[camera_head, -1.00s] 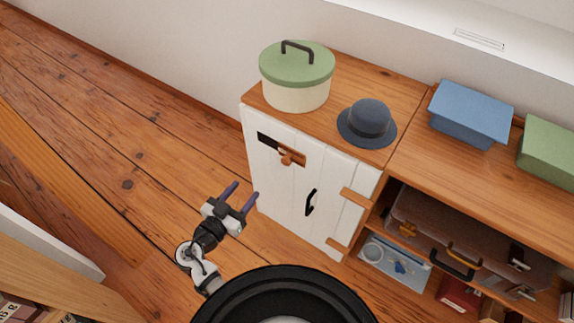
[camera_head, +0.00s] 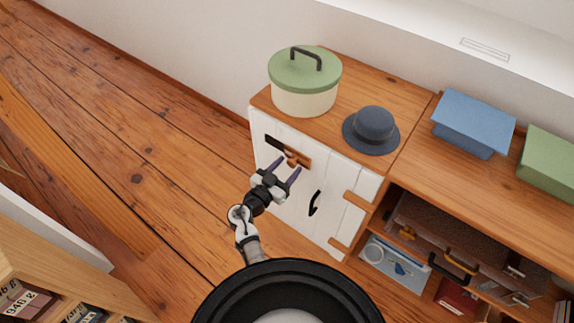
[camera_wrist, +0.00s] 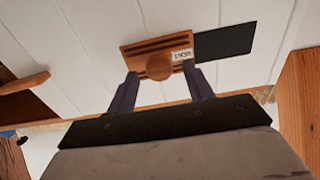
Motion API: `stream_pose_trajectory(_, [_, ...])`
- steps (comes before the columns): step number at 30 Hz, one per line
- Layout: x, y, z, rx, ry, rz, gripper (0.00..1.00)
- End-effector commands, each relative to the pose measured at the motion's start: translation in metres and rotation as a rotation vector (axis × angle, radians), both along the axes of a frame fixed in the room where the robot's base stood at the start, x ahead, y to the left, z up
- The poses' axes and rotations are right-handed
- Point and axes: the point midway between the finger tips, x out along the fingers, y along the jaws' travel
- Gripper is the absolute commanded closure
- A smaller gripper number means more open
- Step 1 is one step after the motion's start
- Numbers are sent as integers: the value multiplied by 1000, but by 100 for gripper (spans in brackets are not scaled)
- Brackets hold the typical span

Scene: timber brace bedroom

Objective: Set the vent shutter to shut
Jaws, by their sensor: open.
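The vent shutter (camera_head: 303,160) is a small wooden slide with a round knob (camera_head: 291,160), on the white cabinet door (camera_head: 330,212). A dark vent opening (camera_head: 273,142) shows uncovered beside it, to its left in the head view. In the wrist view the shutter (camera_wrist: 133,51) has dark slots and a small white label, and the dark opening (camera_wrist: 226,40) lies to its right. My gripper (camera_head: 287,168) is open in front of the door. In the wrist view its fingertips (camera_wrist: 161,73) appear either side of the knob (camera_wrist: 158,67); I cannot tell whether they touch it.
A black door handle (camera_head: 315,203) and wooden hinges (camera_head: 359,200) lie right of the shutter. A green-lidded pot (camera_head: 304,92) and a dark hat (camera_head: 372,130) stand on the cabinet top. Open shelves (camera_head: 410,190) adjoin on the right. Floor (camera_head: 130,160) left of the cabinet is clear.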

Motion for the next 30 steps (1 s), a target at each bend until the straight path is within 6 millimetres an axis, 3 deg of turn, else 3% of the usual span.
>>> stream_pose_trajectory(10, [3,-3,0,0,0,-1,48])
stream_pose_trajectory(22, [3,-2,0,-1,1,0,100])
stream_pose_trajectory(30, [8,5,-5,1,-1,0,100])
